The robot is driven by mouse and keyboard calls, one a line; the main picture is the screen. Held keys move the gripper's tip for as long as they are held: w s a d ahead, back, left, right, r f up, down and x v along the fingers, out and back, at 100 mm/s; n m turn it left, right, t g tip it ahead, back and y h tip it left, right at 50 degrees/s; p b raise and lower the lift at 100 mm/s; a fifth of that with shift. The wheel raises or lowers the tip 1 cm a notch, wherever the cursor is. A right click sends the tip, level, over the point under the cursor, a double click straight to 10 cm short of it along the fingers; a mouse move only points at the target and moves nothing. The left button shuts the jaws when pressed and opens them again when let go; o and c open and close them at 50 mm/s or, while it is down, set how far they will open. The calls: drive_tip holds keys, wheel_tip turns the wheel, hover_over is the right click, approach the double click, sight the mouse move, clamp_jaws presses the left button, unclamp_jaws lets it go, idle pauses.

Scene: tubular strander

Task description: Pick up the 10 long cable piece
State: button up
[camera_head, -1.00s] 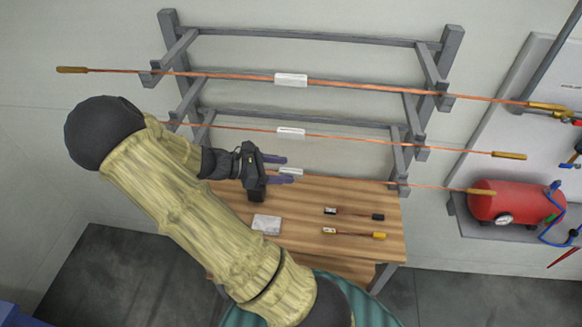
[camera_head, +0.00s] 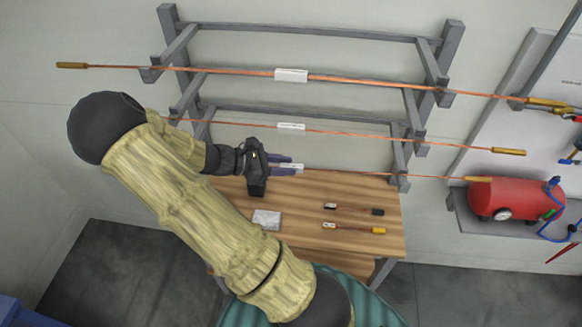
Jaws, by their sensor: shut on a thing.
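Three long copper cables with brass-coloured ends lie on a grey wall rack, each with a white tag too small to read. The top cable (camera_head: 370,85) is the thickest. The middle cable (camera_head: 380,140) is thinner. The lowest cable (camera_head: 410,176) is also thin, and its right end sits in front of the top of the red tank. My gripper (camera_head: 292,163) is shut on the lowest cable at its tag, fingers pointing right. The tag is partly covered by the fingers. The cable's left part is hidden behind my arm. I cannot tell which cable is the 10.
A wooden table (camera_head: 300,240) stands below, with a grey block (camera_head: 266,219) and two short cables (camera_head: 354,229) on it. A red tank (camera_head: 505,198) sits on a shelf at the right. The grey rack (camera_head: 445,60) has upright posts and arms close by.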

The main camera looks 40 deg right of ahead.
sight(283, 166)
drive_tip(key=shift+r, duration=0.1)
drive_tip(key=shift+r+b, duration=0.6)
drive_tip(key=shift+r, duration=0.15)
drive_tip(key=shift+w+r+b, duration=0.1)
drive_tip(key=shift+r+b, duration=0.35)
drive_tip(key=shift+r, duration=0.45)
clamp_jaws()
drive_tip(key=w+a+b, duration=0.2)
drive_tip(key=w+a, duration=0.2)
drive_tip(key=a, duration=0.4)
drive_tip(key=w+a+b, duration=0.3)
drive_tip(key=w+a, duration=0.1)
drive_tip(key=a, duration=0.4)
